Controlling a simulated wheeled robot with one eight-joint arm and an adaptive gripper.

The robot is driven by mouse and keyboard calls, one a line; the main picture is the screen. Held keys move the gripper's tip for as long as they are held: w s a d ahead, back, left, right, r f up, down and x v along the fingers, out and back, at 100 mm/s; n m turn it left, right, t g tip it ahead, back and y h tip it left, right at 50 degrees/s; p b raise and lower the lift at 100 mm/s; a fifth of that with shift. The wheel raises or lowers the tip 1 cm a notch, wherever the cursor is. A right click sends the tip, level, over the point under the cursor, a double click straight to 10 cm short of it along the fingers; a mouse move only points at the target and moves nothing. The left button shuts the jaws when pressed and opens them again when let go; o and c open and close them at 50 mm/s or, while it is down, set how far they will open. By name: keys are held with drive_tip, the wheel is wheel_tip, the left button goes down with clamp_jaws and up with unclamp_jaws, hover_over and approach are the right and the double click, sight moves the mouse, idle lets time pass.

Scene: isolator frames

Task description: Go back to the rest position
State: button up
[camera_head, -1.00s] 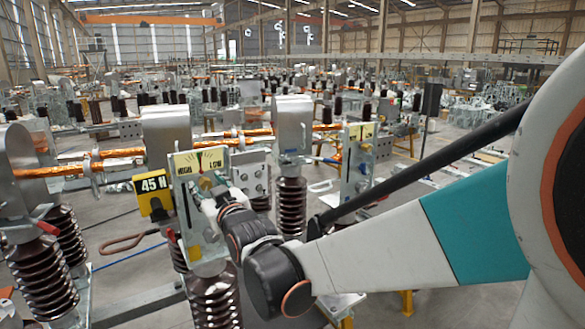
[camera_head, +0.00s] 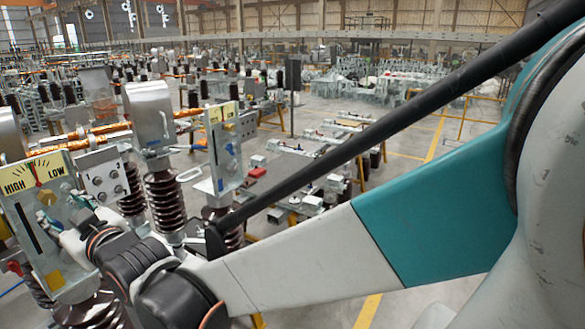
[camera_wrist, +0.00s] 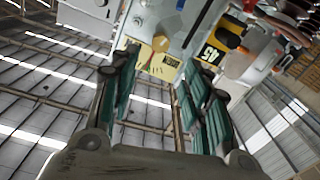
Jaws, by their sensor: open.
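My gripper (camera_wrist: 162,75) is open in the wrist view, its two teal-padded fingers apart with nothing held between them. Beyond the fingertips is a grey metal panel with a yellow scale plate (camera_wrist: 165,66). A yellow tag marked 45 (camera_wrist: 211,53) shows beside the right finger. The view is strongly tilted, with the roof at left. In the head view, my arm reaches to the lower left, its wrist beside the panel with the yellow HIGH/LOW plate (camera_head: 38,177). The fingers are hard to make out there, and I cannot tell whether they touch the panel.
Brown ribbed insulators (camera_head: 168,203) carry metal hoods (camera_head: 150,112) and copper bars (camera_head: 108,128) beside my arm. A second panel (camera_head: 226,150) stands farther right. Isolator frames (camera_head: 325,185) fill the hall behind. Open floor with a yellow line (camera_head: 437,135) lies at right.

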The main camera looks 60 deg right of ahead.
drive_tip(key=s+f+g+b, duration=0.3)
drive_tip(key=s+f+b, duration=0.4)
drive_tip(key=f+b, duration=0.4)
drive_tip(key=s+f+m+g+b, duration=0.1)
drive_tip(key=s+f+g+b, duration=0.3)
drive_tip(key=f, duration=1.7)
drive_tip(key=s+f+m+g+b, duration=0.1)
drive_tip(key=s+f+g+b, duration=0.3)
drive_tip(key=s+f+b, duration=0.7)
wheel_tip(320, 180, down, 5)
drive_tip(key=b, duration=0.6)
drive_tip(key=shift+b, duration=0.4)
